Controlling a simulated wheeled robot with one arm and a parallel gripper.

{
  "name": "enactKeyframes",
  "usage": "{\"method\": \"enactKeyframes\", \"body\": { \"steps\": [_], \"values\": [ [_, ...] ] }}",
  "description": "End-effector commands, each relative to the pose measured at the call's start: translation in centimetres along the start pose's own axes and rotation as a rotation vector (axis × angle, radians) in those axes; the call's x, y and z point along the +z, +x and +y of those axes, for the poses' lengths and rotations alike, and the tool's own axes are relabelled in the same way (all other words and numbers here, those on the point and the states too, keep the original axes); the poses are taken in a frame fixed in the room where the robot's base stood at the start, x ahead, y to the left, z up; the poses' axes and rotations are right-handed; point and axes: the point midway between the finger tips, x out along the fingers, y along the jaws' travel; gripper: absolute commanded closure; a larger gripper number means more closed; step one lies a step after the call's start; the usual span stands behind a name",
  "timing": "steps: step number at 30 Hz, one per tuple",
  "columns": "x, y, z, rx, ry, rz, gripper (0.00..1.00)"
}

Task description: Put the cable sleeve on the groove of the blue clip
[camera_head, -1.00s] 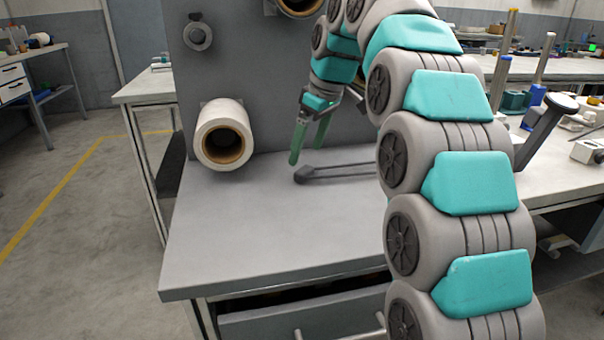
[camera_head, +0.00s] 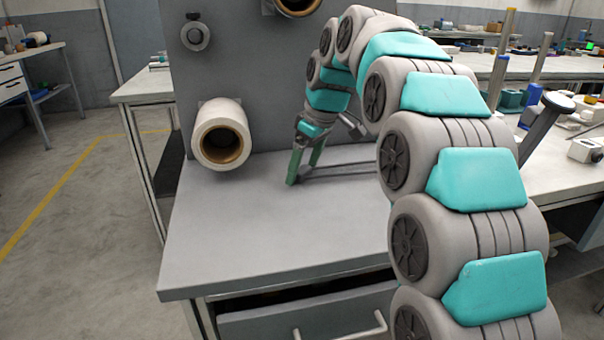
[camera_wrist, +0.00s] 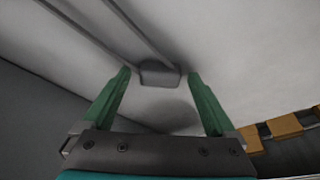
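My gripper (camera_head: 304,168) is open, its green fingers pointing down just above the grey tabletop (camera_head: 245,235). In the wrist view, my gripper (camera_wrist: 159,73) has a dark grey block (camera_wrist: 160,75) between or just beyond its fingertips, with a visible gap on both sides. Two thin parallel strips run from that block towards the top left. In the head view, the same long grey piece (camera_head: 345,170) lies on the table beside the fingers and runs right behind my arm. I cannot tell whether it is the cable sleeve. I cannot make out the blue clip with certainty.
A white roll (camera_head: 222,128) sticks out from the grey upright panel (camera_head: 275,90) left of my gripper. The front tabletop is clear. On the right bench, a blue object (camera_head: 532,96), upright rods and a dark slanted post (camera_head: 540,130) stand beyond my arm.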

Motion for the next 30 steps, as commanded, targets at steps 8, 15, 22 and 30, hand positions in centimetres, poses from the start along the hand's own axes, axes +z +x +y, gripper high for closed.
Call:
{"method": "enactKeyframes", "body": {
  "steps": [8, 15, 22, 30],
  "values": [
    [0.01, -0.01, -0.01, 0.0, 0.0, 0.0, 0.41],
    [0.01, -0.01, -0.01, 0.0, 0.0, 0.0, 0.68],
    [0.01, -0.02, -0.01, 0.0, 0.0, 0.0, 0.93],
    [-0.02, -0.07, 0.0, 0.0, 0.0, 0.0, 1.0]
  ]
}}
